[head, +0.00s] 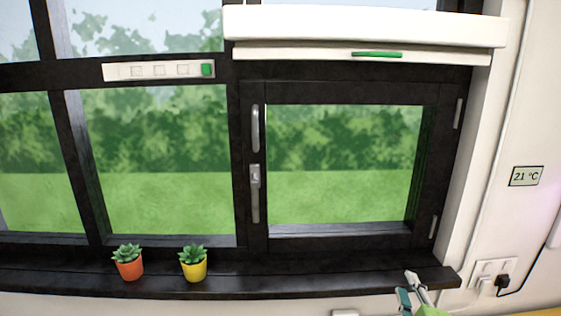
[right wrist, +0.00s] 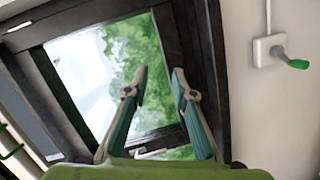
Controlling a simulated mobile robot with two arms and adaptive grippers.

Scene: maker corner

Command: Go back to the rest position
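My right gripper (head: 409,287) is low at the right in the head view, in front of the right end of the window sill (head: 330,284). In the right wrist view its two fingers (right wrist: 160,78) stand apart with nothing between them, pointing toward the dark window frame (right wrist: 178,50). The gripper appears open and empty. My left gripper is not in view.
A dark window sash (head: 432,150) with a grey handle (head: 255,180) is at right. Red (head: 130,270) and yellow (head: 194,270) plant pots stand on the sill. A green-knobbed crank (right wrist: 297,64) and a temperature display (head: 526,176) are on the wall.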

